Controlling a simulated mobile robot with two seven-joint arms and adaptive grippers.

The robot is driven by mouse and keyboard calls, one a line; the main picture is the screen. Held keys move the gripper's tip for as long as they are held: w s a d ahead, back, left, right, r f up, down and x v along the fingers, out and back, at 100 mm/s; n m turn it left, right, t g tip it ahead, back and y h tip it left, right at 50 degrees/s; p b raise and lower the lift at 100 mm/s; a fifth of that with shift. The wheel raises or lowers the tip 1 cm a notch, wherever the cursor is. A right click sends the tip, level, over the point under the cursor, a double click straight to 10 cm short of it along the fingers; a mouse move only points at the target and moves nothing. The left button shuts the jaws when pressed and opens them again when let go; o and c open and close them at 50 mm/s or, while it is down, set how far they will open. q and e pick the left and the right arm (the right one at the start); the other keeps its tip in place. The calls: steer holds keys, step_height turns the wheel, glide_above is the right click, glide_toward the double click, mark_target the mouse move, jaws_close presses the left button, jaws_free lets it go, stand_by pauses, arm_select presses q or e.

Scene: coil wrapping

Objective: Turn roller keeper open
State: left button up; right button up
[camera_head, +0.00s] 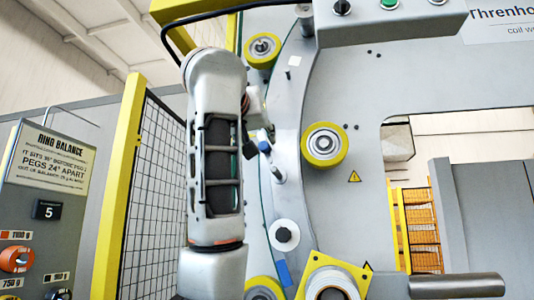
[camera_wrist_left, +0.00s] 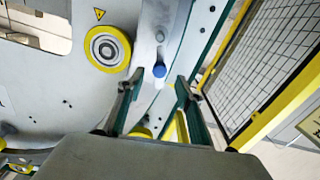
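A blue-capped knob (camera_wrist_left: 159,70), which may be the roller keeper, stands on the grey curved ring plate in the left wrist view. It lies just beyond my left gripper (camera_wrist_left: 158,80), roughly centred between the two fingertips. The fingers are spread apart with nothing held, and I see no contact with the knob. In the head view my left gripper (camera_head: 260,141) is mostly hidden behind my arm, close to a small silver post (camera_head: 279,174) on the ring. A blue tab (camera_head: 284,272) sits lower on the ring. My right gripper is out of view.
Yellow-rimmed rollers (camera_head: 324,145) sit around the ring. A white roller (camera_head: 284,235) is below. A mesh fence with a yellow post (camera_head: 122,180) stands at left, beside a peg panel (camera_head: 45,215). A control box (camera_head: 390,20) overhangs the top.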

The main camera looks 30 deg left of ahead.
mark_target(263, 146)
arm_select(q)
steer(key=shift+w+a+r+p, duration=0.1)
steer(key=shift+w+a+p, duration=0.1)
steer(key=shift+w, duration=0.2)
steer(key=shift+w+a+r+p, duration=0.1)
steer(key=shift+w+p, duration=0.05)
steer(key=shift+w, duration=0.2)
steer(key=p+x, duration=0.1)
steer(key=x, duration=0.3)
steer(key=shift+w+a+p, duration=0.1)
steer(key=shift+w+p, duration=0.25)
steer(key=shift+w+f, duration=0.15)
steer(key=shift+w, duration=0.15)
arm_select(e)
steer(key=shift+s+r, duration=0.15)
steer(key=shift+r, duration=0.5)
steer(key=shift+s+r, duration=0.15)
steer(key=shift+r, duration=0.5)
arm_select(q)
jaws_close()
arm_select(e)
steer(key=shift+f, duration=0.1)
